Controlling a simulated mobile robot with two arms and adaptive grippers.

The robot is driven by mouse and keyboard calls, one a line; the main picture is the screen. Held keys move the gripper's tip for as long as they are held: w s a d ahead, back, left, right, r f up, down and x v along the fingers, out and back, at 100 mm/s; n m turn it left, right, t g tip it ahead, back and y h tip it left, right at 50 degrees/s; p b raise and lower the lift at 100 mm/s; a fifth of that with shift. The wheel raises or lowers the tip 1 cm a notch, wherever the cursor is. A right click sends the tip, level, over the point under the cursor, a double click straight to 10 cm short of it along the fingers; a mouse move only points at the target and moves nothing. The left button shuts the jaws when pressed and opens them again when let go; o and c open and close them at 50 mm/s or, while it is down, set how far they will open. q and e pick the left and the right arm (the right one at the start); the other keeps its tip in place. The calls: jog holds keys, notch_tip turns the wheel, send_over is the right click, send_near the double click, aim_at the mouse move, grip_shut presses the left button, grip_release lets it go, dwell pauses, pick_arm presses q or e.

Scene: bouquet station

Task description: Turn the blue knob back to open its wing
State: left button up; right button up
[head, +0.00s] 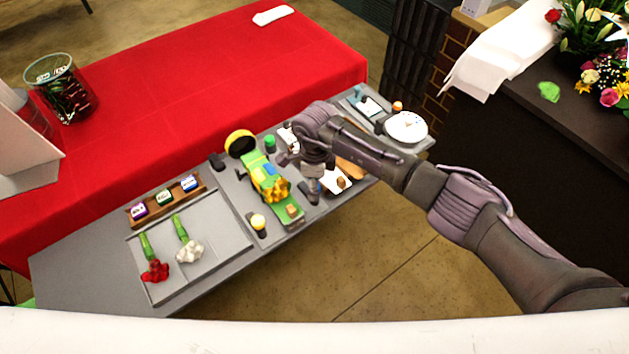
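A yellow-and-green bouquet-like bundle (277,188) lies in the middle of the grey bench, with a small blue patch (269,169) on it. I cannot tell whether that patch is the blue knob, and no wing is clear to me. A green knob-like piece (270,142) stands behind the bundle, and a yellow-topped one (258,222) stands in front of it. My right gripper (313,190) hangs over the bench just right of the bundle, partly hidden by its own wrist. Its fingers are too small and dark to read. My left gripper is out of view.
A wooden rack (165,199) with three coloured blocks stands behind a grey tray (215,262) holding a red flower (155,271) and a white flower (189,251). A yellow-rimmed dark roll (240,142) and white plate (405,127) are on the bench. A red-covered table (190,85) lies behind.

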grip_shut()
jog(key=m+b, duration=0.3)
jog(key=m, duration=0.1)
jog(key=shift+f, duration=0.15)
jog(key=m+b, duration=0.2)
jog(key=m, duration=0.2)
jog(key=shift+m, duration=0.3)
jog(key=m+b, duration=0.2)
jog(key=m, duration=0.3)
jog(key=shift+b, duration=0.35)
jog(key=m+b, duration=0.1)
jog(key=m, duration=0.3)
jog(key=shift+m, duration=0.3)
